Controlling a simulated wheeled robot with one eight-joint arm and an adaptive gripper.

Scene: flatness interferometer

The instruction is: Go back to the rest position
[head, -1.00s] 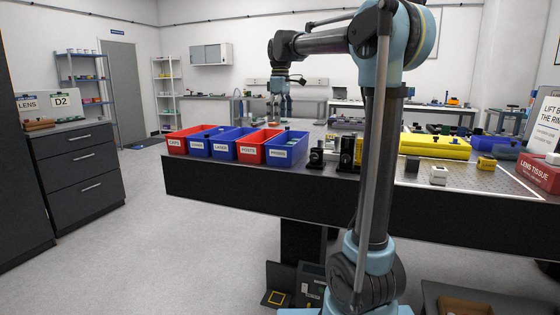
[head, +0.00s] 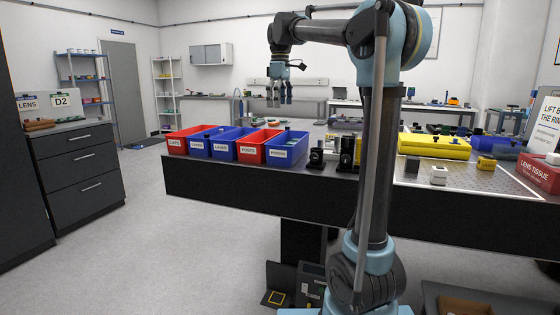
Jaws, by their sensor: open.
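My gripper (head: 279,101) hangs pointing down in the upper middle of the head view. It is open, with its fingers apart and nothing between them. It is above the table, over the far side of the row of bins. My arm rises from the lower right of the picture, and its upper link runs left to the wrist.
The black table (head: 225,190) carries a row of red and blue bins, including the POSTS bin (head: 252,156). Small black optics, a yellow case (head: 434,146) and a LENS TISSUE box (head: 538,175) are to the right. A drawer cabinet (head: 78,164) stands left; the floor between is clear.

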